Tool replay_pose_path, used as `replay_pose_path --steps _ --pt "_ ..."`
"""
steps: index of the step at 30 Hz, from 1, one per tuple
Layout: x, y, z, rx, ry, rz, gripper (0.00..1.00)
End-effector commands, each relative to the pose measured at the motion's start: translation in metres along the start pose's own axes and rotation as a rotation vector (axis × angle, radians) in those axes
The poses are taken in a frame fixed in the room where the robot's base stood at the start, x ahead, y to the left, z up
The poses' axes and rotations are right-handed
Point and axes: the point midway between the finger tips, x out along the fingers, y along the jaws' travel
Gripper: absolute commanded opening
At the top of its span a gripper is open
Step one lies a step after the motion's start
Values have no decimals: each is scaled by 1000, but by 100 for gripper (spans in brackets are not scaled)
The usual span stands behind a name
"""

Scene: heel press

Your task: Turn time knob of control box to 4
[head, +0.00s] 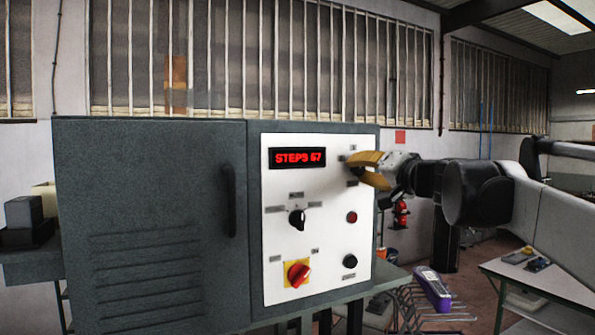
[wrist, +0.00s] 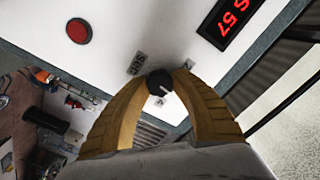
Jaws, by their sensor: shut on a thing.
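The control box (head: 215,220) is a grey cabinet with a white front panel. A red display (head: 297,157) near the panel's top reads "STEP3 57". My gripper (wrist: 163,82) has yellow fingers and is shut on a small black knob (wrist: 159,83) with a pale pointer line, at the panel's upper right. In the head view my gripper (head: 358,170) covers this knob. Small labels (wrist: 136,64) surround the knob; I cannot read its setting for certain. The display (wrist: 228,22) shows at the wrist view's upper right.
Below sit a black selector knob (head: 297,218), a red-and-yellow rotary switch (head: 298,272), a red button (head: 352,217) and a black button (head: 350,261). A black door handle (head: 229,200) juts out at the left. A table (head: 540,280) stands at right.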

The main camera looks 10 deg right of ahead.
Motion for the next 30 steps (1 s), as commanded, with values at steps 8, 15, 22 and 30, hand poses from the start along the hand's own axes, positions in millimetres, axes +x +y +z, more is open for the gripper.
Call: replay_pose_path --steps 8,15,22,30 --pt "0 0 0 261 0 0 0" --pt "0 0 0 471 0 0 0" --pt "0 0 0 623 0 0 0" --pt "0 0 0 721 0 0 0"
